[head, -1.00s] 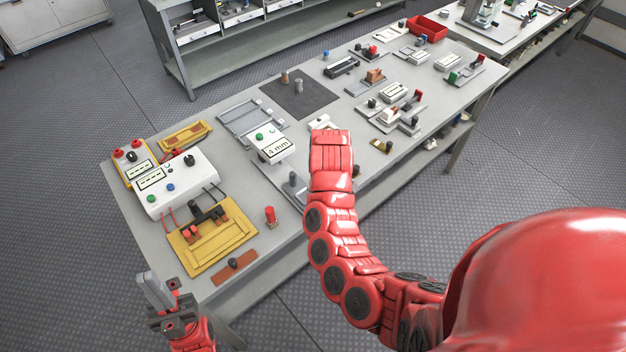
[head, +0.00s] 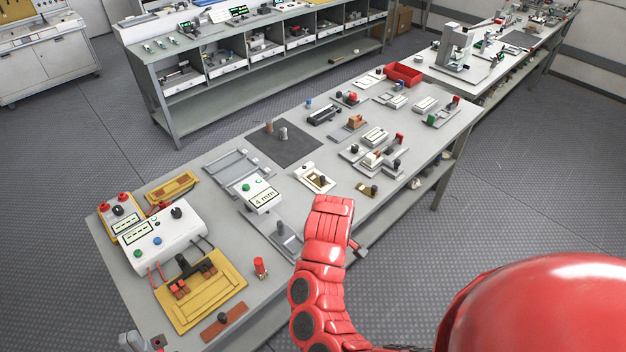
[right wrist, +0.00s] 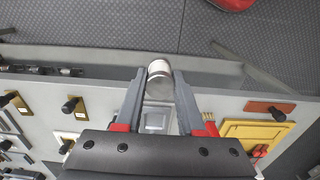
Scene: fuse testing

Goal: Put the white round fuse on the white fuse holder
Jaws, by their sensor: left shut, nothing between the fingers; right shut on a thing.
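The white round fuse (right wrist: 159,74), a short cylinder with a grey metal end, is between the fingertips of my right gripper (right wrist: 158,84) in the right wrist view. That gripper is shut on it, above the table's front edge area. In the head view my red right arm hides the fuse and most of the gripper. The white fuse holder (head: 315,179), a pale plate with a black knob, appears to lie mid-table beyond my right arm, apart from the fuse. My left gripper (head: 134,342) is shut and empty at the lower left, partly cut off.
A 4 mm display box (head: 262,199) stands left of the holder. A dark mat (head: 285,150) with two upright cylinders lies behind. A yellow board (head: 205,300) and a red upright piece (head: 260,268) are at left. Several other devices crowd the right half.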

